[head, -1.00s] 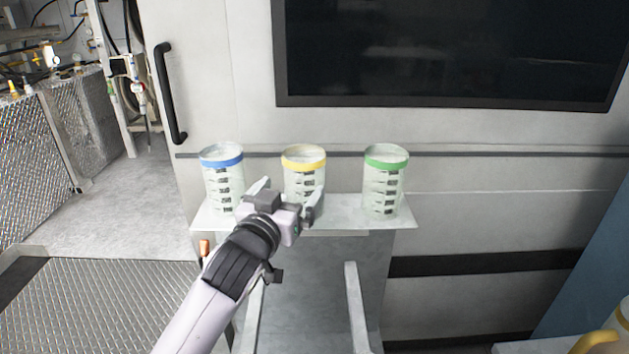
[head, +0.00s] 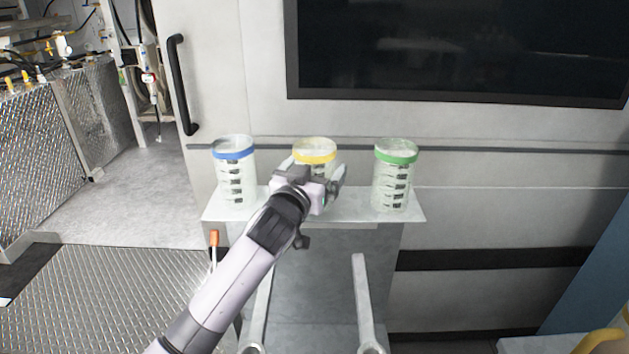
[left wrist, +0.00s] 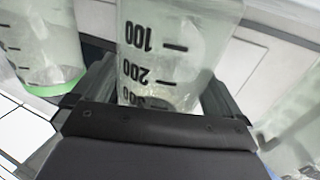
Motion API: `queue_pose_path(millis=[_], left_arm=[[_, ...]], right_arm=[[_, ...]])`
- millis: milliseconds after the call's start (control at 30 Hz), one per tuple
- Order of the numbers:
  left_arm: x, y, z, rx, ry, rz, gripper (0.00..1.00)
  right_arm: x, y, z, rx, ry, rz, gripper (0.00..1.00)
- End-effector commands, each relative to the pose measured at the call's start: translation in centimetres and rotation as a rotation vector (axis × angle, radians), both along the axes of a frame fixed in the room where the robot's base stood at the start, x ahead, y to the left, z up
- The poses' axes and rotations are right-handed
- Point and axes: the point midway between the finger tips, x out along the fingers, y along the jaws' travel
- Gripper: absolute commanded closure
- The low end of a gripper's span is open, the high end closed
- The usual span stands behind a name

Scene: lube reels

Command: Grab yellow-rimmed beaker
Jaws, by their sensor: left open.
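The yellow-rimmed beaker (head: 314,157) stands upright on a small shelf between two other beakers. It is clear, with black graduation marks. My left gripper (head: 313,175) is open in front of it, hiding its lower part in the head view. In the left wrist view the beaker (left wrist: 175,45) shows its marks upside down and sits between the two open fingers (left wrist: 158,95), one on each side. I cannot tell whether either finger touches it. My right gripper is not in view.
A blue-rimmed beaker (head: 234,170) stands to the left and a green-rimmed beaker (head: 394,178) to the right on the same shelf (head: 365,214). A white wall with a dark panel (head: 450,45) is close behind. A black handle (head: 181,85) is at the upper left.

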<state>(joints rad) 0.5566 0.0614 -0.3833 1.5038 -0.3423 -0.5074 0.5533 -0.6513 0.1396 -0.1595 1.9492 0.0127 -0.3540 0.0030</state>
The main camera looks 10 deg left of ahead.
Motion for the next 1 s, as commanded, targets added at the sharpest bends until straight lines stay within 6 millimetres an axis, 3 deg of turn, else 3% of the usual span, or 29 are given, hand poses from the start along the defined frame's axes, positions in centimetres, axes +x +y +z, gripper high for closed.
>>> queue_pose_path(millis=[133, 300, 733, 1000], left_arm=[[0.0, 0.0, 0.0, 0.0, 0.0, 0.0, 0.0], [0.0, 0.0, 0.0, -0.001, 0.0, 0.0, 0.47], [0.0, 0.0, 0.9, -0.003, -0.004, -0.001, 0.47], [0.0, 0.0, 5.3, -0.002, -0.009, -0.001, 0.47]], right_arm=[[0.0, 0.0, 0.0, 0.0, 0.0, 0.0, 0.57], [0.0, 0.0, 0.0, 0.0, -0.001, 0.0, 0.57], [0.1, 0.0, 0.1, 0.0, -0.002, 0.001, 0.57], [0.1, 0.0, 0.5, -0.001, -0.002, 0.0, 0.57]])
